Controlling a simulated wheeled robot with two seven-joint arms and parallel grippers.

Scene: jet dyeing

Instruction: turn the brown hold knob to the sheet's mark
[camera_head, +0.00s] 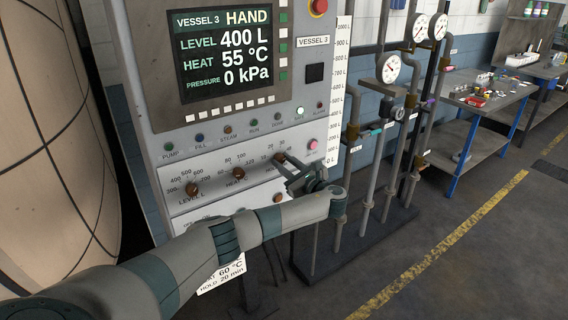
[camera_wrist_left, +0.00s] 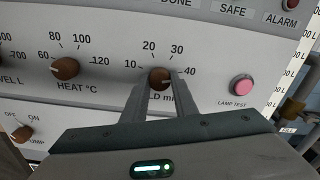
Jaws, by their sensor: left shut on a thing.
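The brown hold knob (camera_head: 281,158) is on the control panel, at the right end of a row of knobs. In the left wrist view, the hold knob (camera_wrist_left: 160,75) sits below a scale marked 10, 20, 30 and 40. My left gripper (camera_head: 287,167) is shut on it, with one finger on each side; its fingers (camera_wrist_left: 161,88) cover the knob's lower part. I cannot tell where the knob's pointer stands. A white sheet (camera_head: 222,276) below the panel reads 60 °C and HOLD 20 min, partly hidden by my left arm. My right gripper is not in view.
The heat knob (camera_head: 238,173) and level knob (camera_head: 192,189) are to the left. A pink lamp test button (camera_wrist_left: 242,86) is close on the right. Pipes with gauges (camera_head: 388,69) stand right of the panel. Open floor (camera_head: 470,260) lies at the lower right.

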